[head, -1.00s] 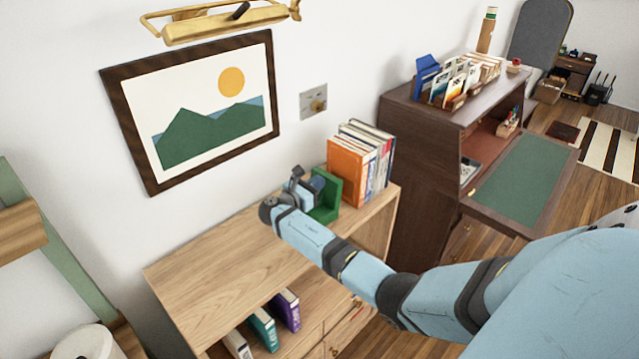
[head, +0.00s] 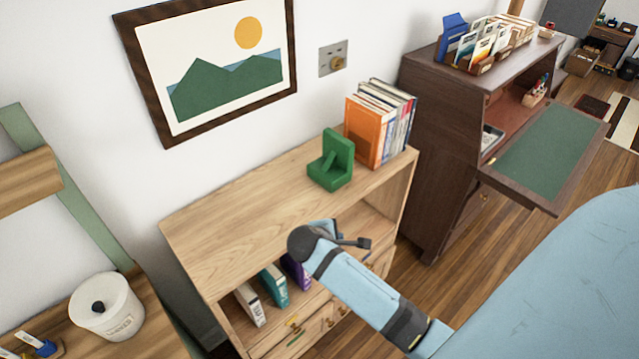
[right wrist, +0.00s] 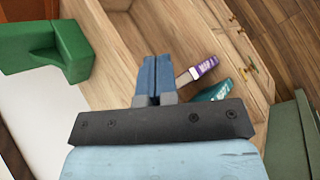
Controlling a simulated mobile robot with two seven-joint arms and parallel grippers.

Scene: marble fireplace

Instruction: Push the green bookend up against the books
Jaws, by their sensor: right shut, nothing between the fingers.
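The green bookend (head: 340,172) stands upright on the top of the wooden shelf unit, beside the left end of the books (head: 366,132). Its tall plate is on the side towards the orange book; I cannot tell whether they touch. The books stand upright in a row at the right end of the top. My right gripper (head: 362,242) is in front of the shelf unit, apart from the bookend. In the right wrist view its blue fingers (right wrist: 155,78) are shut and empty, and the bookend (right wrist: 74,50) shows at upper left. My left gripper is out of view.
The wooden top (head: 235,215) left of the bookend is clear. Several books, one teal (head: 274,287), stand on the shelf below. A dark wood desk (head: 440,140) with a lowered green flap is at right. A framed picture (head: 215,75) hangs on the wall.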

